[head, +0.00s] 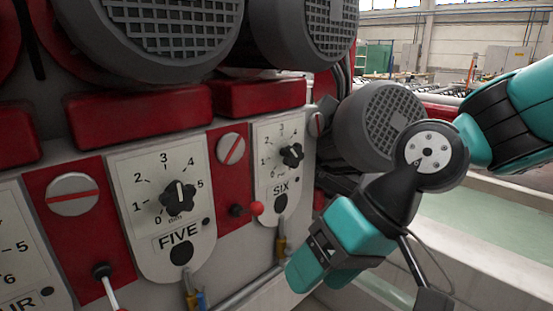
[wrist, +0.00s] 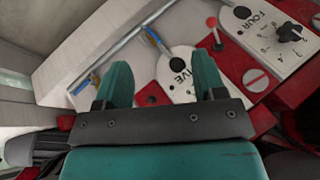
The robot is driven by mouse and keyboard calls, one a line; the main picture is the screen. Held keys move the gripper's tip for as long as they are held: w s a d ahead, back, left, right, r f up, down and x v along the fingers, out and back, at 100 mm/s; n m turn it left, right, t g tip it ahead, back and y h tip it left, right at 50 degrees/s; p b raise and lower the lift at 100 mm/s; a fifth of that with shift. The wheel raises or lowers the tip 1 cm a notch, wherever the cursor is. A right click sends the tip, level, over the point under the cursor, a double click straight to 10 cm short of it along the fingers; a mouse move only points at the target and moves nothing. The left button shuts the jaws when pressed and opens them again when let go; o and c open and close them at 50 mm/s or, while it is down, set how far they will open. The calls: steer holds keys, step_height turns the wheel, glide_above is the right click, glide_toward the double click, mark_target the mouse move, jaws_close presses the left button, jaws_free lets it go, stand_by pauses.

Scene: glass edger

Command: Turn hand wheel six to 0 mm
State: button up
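Hand wheel six (head: 291,155) is a small black lobed knob on the white dial plate marked SIX (head: 268,186), numbered around its rim. Its pointer seems to aim to the upper right, but the exact reading is too small to tell. My gripper (head: 306,272) is to the right of and below this plate in the head view, apart from the wheel. The wrist view shows its two teal fingers spread with nothing between them (wrist: 160,78). Wheel six cannot be made out in the wrist view.
Hand wheel five (head: 177,198) sits on the plate to the left. A red-tipped lever (head: 247,210) stands out between the plates. Grey motors (head: 379,126) overhang above and right. A pipe (head: 247,290) runs below. Plate FOUR (wrist: 268,30) shows in the wrist view.

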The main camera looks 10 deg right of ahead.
steer(key=o, duration=0.4)
steer(key=w+m+t+y+b, duration=0.1)
steer(key=w+m, duration=0.2)
steer(key=w+d+f+m+t+y, duration=0.1)
steer(key=w+m+t, duration=0.1)
steer(key=w, duration=0.1)
steer(key=w+m+t+y+b, duration=0.1)
steer(key=w+m+y, duration=0.1)
steer(key=w+m, duration=0.1)
steer(key=shift+w+d+f+m+t+b, duration=0.15)
steer(key=shift+d+f+m+t+b, duration=0.05)
steer(key=shift+d+m+t+b, duration=0.15)
steer(key=m+t+h+b, duration=0.1)
steer(key=m+t+h, duration=0.1)
steer(key=m+t, duration=1)
glide_toward(297, 157)
steer(key=w+a+p, duration=0.1)
steer(key=w+p, duration=0.2)
steer(key=w+a+r+m+g+p, duration=0.1)
steer(key=w+a+p, duration=0.1)
steer(key=w+p, duration=0.1)
steer(key=w+a+r+m+g+p, duration=0.1)
steer(key=w+a+p, duration=0.1)
steer(key=w+p, duration=0.2)
steer(key=shift+w+p, duration=0.1)
steer(key=shift+p, duration=0.3)
steer(key=shift+w+a+f, duration=0.15)
steer(key=shift+w+a, duration=0.1)
steer(key=shift+w, duration=0.1)
steer(key=c, duration=0.9)
